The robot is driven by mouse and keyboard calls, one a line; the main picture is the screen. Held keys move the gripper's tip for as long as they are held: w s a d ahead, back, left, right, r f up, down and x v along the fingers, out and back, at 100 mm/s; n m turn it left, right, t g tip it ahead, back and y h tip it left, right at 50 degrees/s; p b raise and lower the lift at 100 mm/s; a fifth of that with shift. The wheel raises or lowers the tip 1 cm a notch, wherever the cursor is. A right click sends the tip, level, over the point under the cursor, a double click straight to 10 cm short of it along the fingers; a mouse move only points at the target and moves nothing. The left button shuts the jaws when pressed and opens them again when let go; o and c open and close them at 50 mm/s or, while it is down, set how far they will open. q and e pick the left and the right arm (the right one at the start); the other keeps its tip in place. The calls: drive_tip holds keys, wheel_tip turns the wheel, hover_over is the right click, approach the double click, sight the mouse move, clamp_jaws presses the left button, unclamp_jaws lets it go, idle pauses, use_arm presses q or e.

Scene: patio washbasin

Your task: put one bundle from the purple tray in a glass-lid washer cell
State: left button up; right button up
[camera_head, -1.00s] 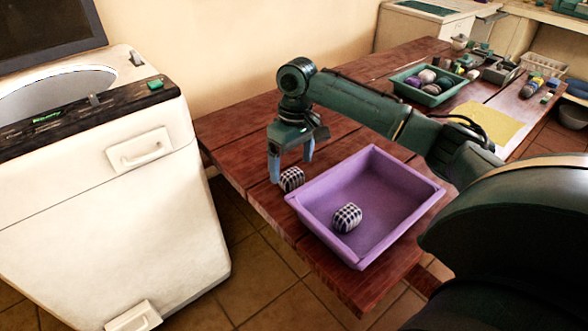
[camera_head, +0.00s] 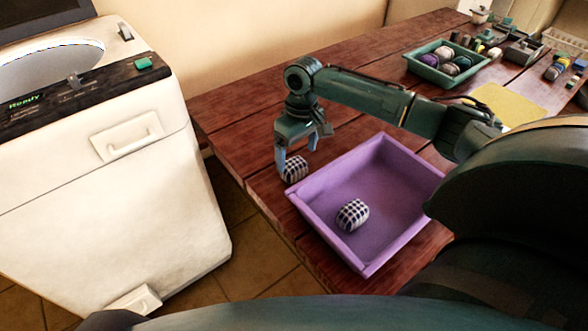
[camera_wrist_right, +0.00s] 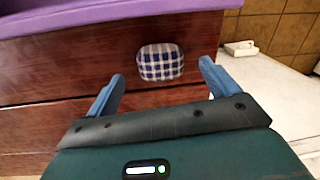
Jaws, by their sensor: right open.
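A checkered blue-and-white bundle (camera_head: 295,169) lies on the wooden table just outside the left side of the purple tray (camera_head: 407,221). A second checkered bundle (camera_head: 352,215) lies inside the tray. My right gripper (camera_head: 297,157) is open at the first bundle, pointing down. In the right wrist view, that bundle (camera_wrist_right: 161,64) shows between and beyond the blue fingertips (camera_wrist_right: 162,74), with gaps on both sides. My left gripper is not in view.
A green tray (camera_head: 432,75) with several bundles stands farther back on the table, near a yellow cloth (camera_head: 507,105). Small items and a white basket (camera_head: 565,42) are at the far right. A floor gap separates washer and table.

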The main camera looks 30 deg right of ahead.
sight(298, 164)
drive_tip(key=f, duration=0.5)
drive_tip(key=shift+s+a+f, duration=0.15)
drive_tip(key=shift+s+f, duration=0.15)
drive_tip(key=c, duration=1.2)
drive_tip(key=shift+r, duration=0.1)
drive_tip(key=shift+c, duration=0.5)
drive_tip(key=shift+r, duration=0.1)
